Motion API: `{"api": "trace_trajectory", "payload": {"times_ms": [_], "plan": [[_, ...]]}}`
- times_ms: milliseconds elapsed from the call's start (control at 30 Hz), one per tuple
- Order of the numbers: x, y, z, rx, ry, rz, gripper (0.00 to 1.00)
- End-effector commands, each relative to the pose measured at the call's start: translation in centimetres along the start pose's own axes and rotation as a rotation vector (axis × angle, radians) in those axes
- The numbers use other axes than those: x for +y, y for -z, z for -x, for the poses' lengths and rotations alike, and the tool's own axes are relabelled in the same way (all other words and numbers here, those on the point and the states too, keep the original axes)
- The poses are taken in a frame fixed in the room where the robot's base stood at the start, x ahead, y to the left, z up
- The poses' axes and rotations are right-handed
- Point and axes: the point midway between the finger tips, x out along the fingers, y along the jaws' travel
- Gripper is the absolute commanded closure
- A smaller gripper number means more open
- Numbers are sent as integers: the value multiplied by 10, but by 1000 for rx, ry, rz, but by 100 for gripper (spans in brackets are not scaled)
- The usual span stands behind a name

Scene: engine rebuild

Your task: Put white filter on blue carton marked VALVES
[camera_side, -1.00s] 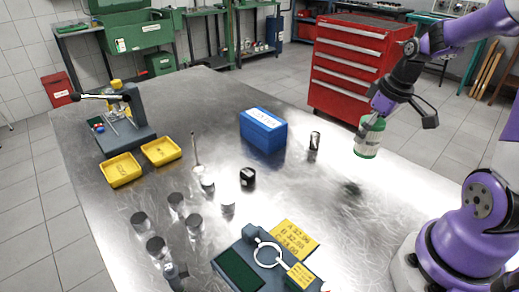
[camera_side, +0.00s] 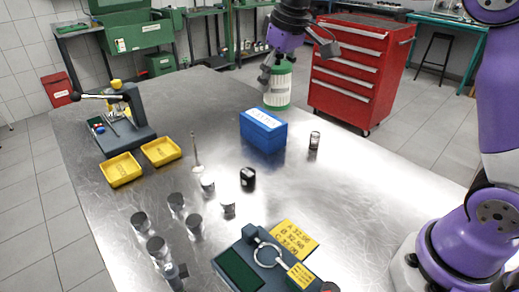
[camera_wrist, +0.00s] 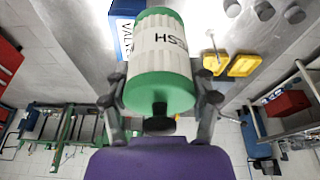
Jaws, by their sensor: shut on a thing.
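The white filter (camera_side: 277,86) has green ends and hangs upright in my gripper (camera_side: 277,68). In the side view it is above and slightly behind the blue carton (camera_side: 263,131), which stands on the metal table with a white label on top. The wrist view shows the white filter (camera_wrist: 158,58) large between the two fingers of my gripper (camera_wrist: 160,98). In that view the blue carton (camera_wrist: 124,10) is partly hidden behind the filter, with part of the VALVES lettering showing. The filter appears apart from the carton.
A small dark-and-silver can (camera_side: 314,140) stands right of the carton. A black part (camera_side: 247,177), several metal pistons (camera_side: 195,225) and two yellow trays (camera_side: 161,151) are on the table (camera_side: 340,200). A red tool cabinet (camera_side: 355,75) stands behind.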

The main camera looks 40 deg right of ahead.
Motion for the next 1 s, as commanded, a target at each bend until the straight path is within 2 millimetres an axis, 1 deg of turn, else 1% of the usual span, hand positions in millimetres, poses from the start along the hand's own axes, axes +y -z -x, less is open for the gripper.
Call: {"api": "trace_trajectory", "payload": {"times_ms": [33, 100, 200, 267, 333, 367, 467, 600, 700, 833, 933, 1000], "plan": [[-11, 11, 0, 1, 4, 9, 80], [-22, 22, 1, 3, 9, 15, 80], [-35, 32, 2, 5, 14, 19, 80], [-38, 35, 2, 6, 16, 20, 80], [-36, 38, -2, 6, 16, 19, 80], [-32, 39, -4, 5, 15, 17, 80], [-12, 41, -18, 4, 16, 14, 80], [23, 46, -43, 4, 16, 13, 80], [45, 49, -58, 6, 16, 15, 80], [62, 52, -71, 8, 17, 18, 80], [68, 53, -76, 8, 17, 19, 80], [68, 51, -83, 6, 19, 21, 80]]}}
